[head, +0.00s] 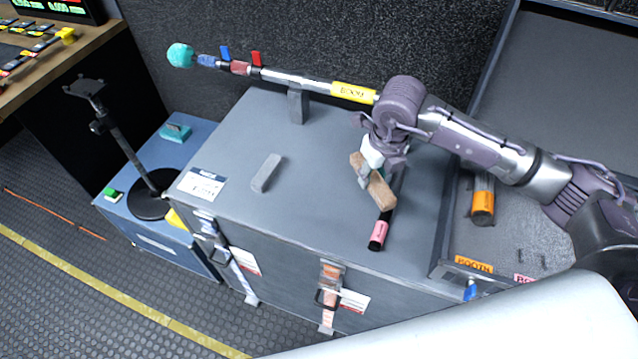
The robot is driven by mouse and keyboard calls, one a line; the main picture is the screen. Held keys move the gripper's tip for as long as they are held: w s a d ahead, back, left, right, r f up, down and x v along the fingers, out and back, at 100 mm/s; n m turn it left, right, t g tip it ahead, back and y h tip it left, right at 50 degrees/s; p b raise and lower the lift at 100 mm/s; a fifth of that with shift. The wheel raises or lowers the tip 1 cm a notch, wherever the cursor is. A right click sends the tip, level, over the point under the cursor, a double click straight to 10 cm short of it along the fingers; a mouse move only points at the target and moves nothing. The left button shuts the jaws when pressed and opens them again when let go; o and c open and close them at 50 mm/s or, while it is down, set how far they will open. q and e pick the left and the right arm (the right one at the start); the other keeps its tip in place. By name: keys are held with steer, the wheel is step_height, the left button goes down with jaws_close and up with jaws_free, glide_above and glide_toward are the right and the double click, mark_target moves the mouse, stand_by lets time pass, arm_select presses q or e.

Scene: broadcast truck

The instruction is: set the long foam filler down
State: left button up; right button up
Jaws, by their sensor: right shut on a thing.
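A tan, bar-shaped block, which I take to be the long foam filler (381,193), is held tilted in my right gripper (368,176). The gripper is shut on it, above the right part of the grey case lid (315,215). The fingers hide the middle of the block. Whether its lower end touches anything beneath is hard to tell. My left gripper is not in view.
A black tube with a pink label (378,236) lies on the lid just below the block. A small grey bar (267,173) lies left of it. A boom pole (300,82) runs along the back near a grey upright (296,106). The lid's front middle is clear.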

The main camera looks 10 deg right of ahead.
steer(key=p, duration=0.1)
glide_above(333, 198)
steer(key=s, duration=0.1)
steer(key=f, duration=0.4)
steer(key=shift+d, duration=0.35)
steer(key=shift+w+a+f, duration=0.15)
steer(key=shift+a+f, duration=0.2)
steer(key=shift+f, duration=0.15)
step_height(333, 198, down, 3)
steer(key=shift+f+p, duration=0.15)
steer(key=shift+p, duration=0.4)
steer(key=shift+f, duration=0.2)
